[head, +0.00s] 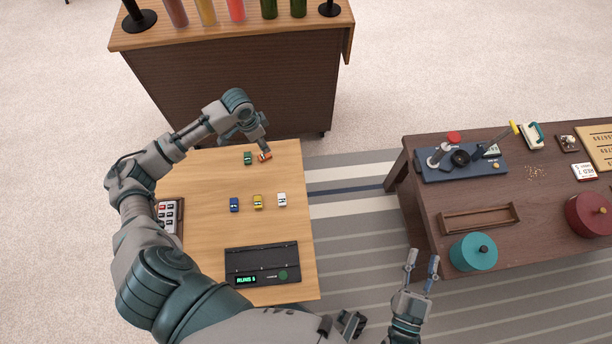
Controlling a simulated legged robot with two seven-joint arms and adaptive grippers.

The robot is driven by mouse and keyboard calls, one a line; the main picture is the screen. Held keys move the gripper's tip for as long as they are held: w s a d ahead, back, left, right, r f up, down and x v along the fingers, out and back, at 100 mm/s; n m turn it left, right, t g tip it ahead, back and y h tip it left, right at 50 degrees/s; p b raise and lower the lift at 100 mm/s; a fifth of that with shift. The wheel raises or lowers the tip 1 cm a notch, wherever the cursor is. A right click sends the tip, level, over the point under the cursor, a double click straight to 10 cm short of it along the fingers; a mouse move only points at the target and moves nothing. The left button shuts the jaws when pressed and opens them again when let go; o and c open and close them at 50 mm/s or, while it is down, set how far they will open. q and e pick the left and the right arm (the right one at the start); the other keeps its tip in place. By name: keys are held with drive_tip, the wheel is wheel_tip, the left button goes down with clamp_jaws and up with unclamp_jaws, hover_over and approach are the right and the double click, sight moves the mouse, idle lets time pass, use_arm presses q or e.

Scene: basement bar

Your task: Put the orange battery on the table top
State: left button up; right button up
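A small orange piece (265,157), looking more like a toy car than a battery, is near the back right of the light wooden table top (205,235). My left gripper (265,150) is right at it, pointing down and partly covering it. I cannot tell whether the fingers grip it or whether it touches the table. A green piece (248,158) lies just left of it.
Blue (234,204), yellow (257,201) and white (282,200) pieces stand in a row mid-table. A black device (262,263) with a green display lies in front of them. A dark table (440,205) with a teal pot (473,252) stands at right.

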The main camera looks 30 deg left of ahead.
use_arm(q)
drive_tip(key=d+f+t+h, duration=0.1)
drive_tip(key=d+f, duration=0.1)
drive_tip(key=d, duration=0.2)
drive_tip(key=d+f+t, duration=0.1)
drive_tip(key=d+f, duration=0.1)
drive_tip(key=d, duration=0.3)
drive_tip(key=d+f+m+t+h, duration=0.1)
drive_tip(key=d+f, duration=0.2)
drive_tip(key=d, duration=0.2)
drive_tip(key=shift+d+h, duration=0.1)
drive_tip(key=shift+h, duration=0.2)
drive_tip(key=s+d+r+t+h, duration=0.2)
drive_tip(key=d+t, duration=0.1)
drive_tip(key=d, duration=0.4)
drive_tip(key=s+d+r+t+h, duration=0.1)
drive_tip(key=s+d+r+t, duration=0.15)
drive_tip(key=d, duration=0.45)
drive_tip(key=s+r+n+t+y, duration=0.1)
drive_tip(key=s+r+n+t, duration=0.3)
drive_tip(key=r+t, duration=0.5)
wheel_tip(320, 180, up, 5)
drive_tip(key=shift+s+a+r+n+y, duration=0.15)
drive_tip(key=shift+s+n+y, duration=0.25)
drive_tip(key=shift+s, duration=0.75)
